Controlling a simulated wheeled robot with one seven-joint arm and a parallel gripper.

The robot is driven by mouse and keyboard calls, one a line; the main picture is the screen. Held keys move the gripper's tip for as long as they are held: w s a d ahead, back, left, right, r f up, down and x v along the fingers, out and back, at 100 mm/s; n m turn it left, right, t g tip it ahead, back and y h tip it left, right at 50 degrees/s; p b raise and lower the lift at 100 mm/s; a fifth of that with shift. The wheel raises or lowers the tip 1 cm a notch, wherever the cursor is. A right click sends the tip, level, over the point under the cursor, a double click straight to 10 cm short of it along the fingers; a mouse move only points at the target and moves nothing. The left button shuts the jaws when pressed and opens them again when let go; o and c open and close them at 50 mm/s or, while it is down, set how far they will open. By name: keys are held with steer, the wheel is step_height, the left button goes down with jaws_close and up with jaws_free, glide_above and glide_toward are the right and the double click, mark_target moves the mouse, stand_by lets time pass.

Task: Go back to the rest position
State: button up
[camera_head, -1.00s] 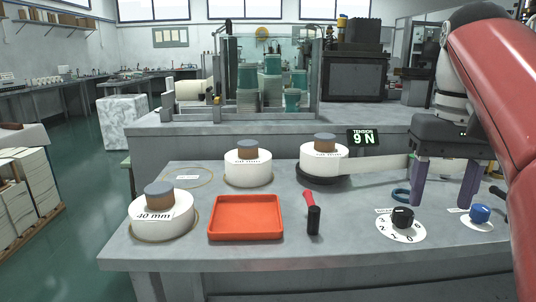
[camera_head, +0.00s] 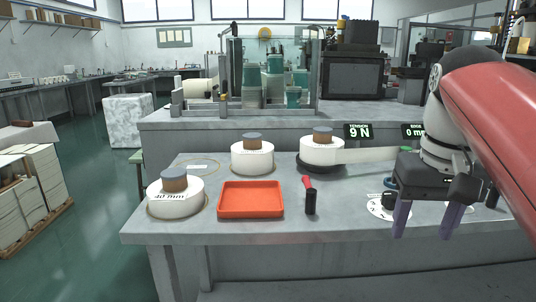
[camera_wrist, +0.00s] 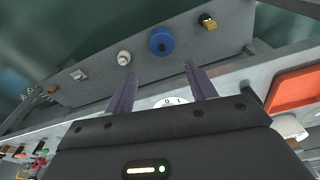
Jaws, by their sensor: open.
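My gripper (camera_head: 426,226) is open and empty, its two purple fingers pointing down at the right front of the grey table. In the head view it hangs in front of the white dial plate with the black knob (camera_head: 389,200) and partly hides it. In the wrist view the two fingers (camera_wrist: 160,69) are spread apart with nothing between them. A slice of the white dial plate (camera_wrist: 172,102) shows behind them, and a blue knob (camera_wrist: 161,41) is beyond the fingertips.
White rolls with brown cores stand left (camera_head: 175,203), centre (camera_head: 252,158) and right (camera_head: 322,152). A strip runs right from the right roll. Displays (camera_head: 358,131) stand behind.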

steer(key=s+a+f+t, duration=0.2)
steer(key=s+a+f, duration=0.1)
steer(key=f, duration=0.7)
steer(key=s+a+f+n+t, duration=0.1)
steer(key=s+a+f+t, duration=0.1)
steer(key=f, duration=0.7)
steer(key=shift+s+a+f+n, duration=0.35)
steer(key=shift+s+a, duration=0.4)
steer(key=shift+a, duration=0.5)
